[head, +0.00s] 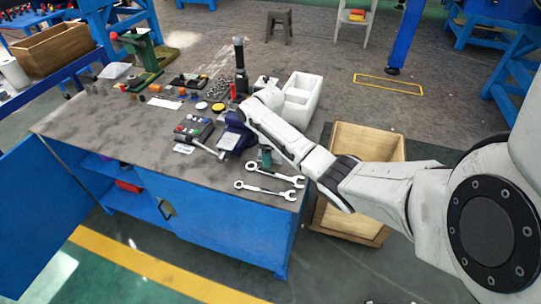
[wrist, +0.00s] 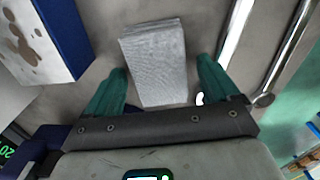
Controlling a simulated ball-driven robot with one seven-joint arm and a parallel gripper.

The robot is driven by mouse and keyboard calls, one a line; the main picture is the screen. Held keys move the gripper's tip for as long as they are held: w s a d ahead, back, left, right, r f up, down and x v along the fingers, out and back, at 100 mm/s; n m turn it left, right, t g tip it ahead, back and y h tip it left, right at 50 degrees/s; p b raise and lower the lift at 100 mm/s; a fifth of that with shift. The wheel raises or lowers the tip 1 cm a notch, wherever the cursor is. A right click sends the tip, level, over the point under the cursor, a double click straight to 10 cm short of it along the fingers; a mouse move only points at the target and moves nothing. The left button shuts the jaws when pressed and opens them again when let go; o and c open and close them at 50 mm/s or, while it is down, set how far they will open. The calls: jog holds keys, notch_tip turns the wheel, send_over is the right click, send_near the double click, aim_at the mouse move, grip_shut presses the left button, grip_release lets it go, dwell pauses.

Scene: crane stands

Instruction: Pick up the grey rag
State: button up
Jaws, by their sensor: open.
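The grey rag (wrist: 152,48) shows in the wrist view as a folded, textured pale-grey block on the bench top. My gripper (wrist: 163,72) has its two teal fingers spread, one on each side of the rag's near part. The fingers look apart from the rag, with nothing gripped. In the head view, my gripper (head: 265,157) hangs over the front right part of the bench, and only a bit of teal shows. I cannot make out the rag there; my arm and gripper seem to hide it.
A blue block with a pale top (head: 229,141) stands left of my gripper. Two wrenches (head: 268,190) lie near the bench's front right edge. A white divided bin (head: 301,98) and a black bottle (head: 241,68) stand behind. A wooden crate (head: 345,226) stands on the floor at right.

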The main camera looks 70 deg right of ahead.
jog(key=shift+c, duration=0.4)
jog(key=c, duration=1.1)
jog(key=shift+o, duration=0.2)
jog(key=shift+r, duration=0.5)
notch_tip(320, 180, up, 2)
jog(key=shift+r, duration=0.2)
jog(key=s+r, duration=0.1)
jog(key=s+d+r, duration=0.1)
jog(key=r, duration=0.1)
jog(key=s+r, duration=0.2)
jog(key=shift+d+p, duration=0.25)
jog(key=shift+p, duration=0.1)
jog(key=s+d+r+p, duration=0.2)
jog(key=s+d+r, duration=0.1)
jog(key=s, duration=0.6)
jog(key=shift+r+p, duration=0.3)
jog(key=shift+r, duration=0.55)
